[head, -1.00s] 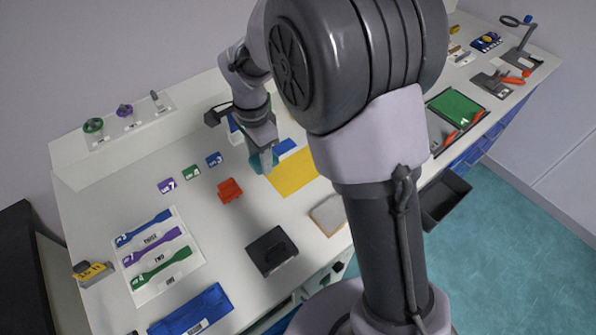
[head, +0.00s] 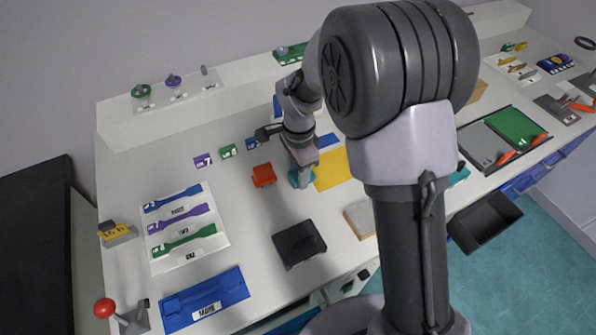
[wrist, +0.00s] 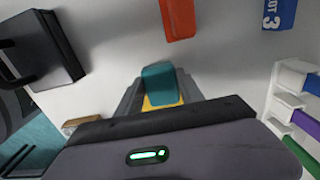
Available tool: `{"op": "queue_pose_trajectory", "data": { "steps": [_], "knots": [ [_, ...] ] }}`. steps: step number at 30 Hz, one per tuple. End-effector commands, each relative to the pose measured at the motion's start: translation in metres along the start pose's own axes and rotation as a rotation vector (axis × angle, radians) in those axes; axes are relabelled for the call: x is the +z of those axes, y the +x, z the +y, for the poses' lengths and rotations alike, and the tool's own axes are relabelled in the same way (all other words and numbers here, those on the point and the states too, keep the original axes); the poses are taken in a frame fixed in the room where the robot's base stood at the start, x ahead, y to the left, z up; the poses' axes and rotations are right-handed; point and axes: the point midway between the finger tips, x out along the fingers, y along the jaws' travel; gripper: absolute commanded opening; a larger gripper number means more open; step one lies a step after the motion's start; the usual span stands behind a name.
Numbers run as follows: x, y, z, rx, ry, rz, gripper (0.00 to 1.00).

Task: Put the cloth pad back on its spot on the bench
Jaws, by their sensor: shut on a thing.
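The teal cloth pad (wrist: 158,78) is between my gripper's fingers (wrist: 158,92) in the wrist view, with a yellow patch showing just below it. In the head view my gripper (head: 301,182) is shut on the pad (head: 294,179), low over the white bench (head: 235,215). The pad is at the left edge of the yellow sheet (head: 332,168) and right of the red block (head: 264,175). The fingers partly hide the pad. I cannot tell whether it touches the bench.
The red block also shows in the wrist view (wrist: 178,18). A black box (head: 299,243) stands nearer the front edge, and a pale tan-edged pad (head: 360,219) lies to its right. A white tray (head: 215,244) with coloured strips is at left. Bare bench lies between them.

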Motion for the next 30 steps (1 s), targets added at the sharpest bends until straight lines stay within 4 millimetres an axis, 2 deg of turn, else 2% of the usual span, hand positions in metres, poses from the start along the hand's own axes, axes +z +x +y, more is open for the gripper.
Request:
{"op": "queue_pose_trajectory", "data": {
  "steps": [1, 2, 5, 13, 15, 19, 24, 27, 30],
  "knots": [
    [0.000, 0.003, 0.000, 0.000, 0.000, 0.000, 0.07],
    [0.000, 0.003, 0.000, 0.000, 0.000, 0.000, 0.46],
    [0.000, 0.002, 0.000, 0.000, 0.000, 0.000, 0.66],
    [0.000, 0.001, 0.000, 0.000, 0.000, 0.000, 0.66],
    [0.000, -0.004, 0.000, 0.000, 0.000, 0.000, 0.66],
    [0.000, -0.033, -0.001, -0.003, -0.001, 0.001, 0.66],
    [0.000, -0.085, -0.001, -0.003, 0.000, 0.001, 0.66],
    [0.000, -0.108, 0.000, -0.002, 0.000, 0.000, 0.66],
    [0.000, -0.122, -0.001, -0.002, 0.000, 0.001, 0.66]
  ]
}}
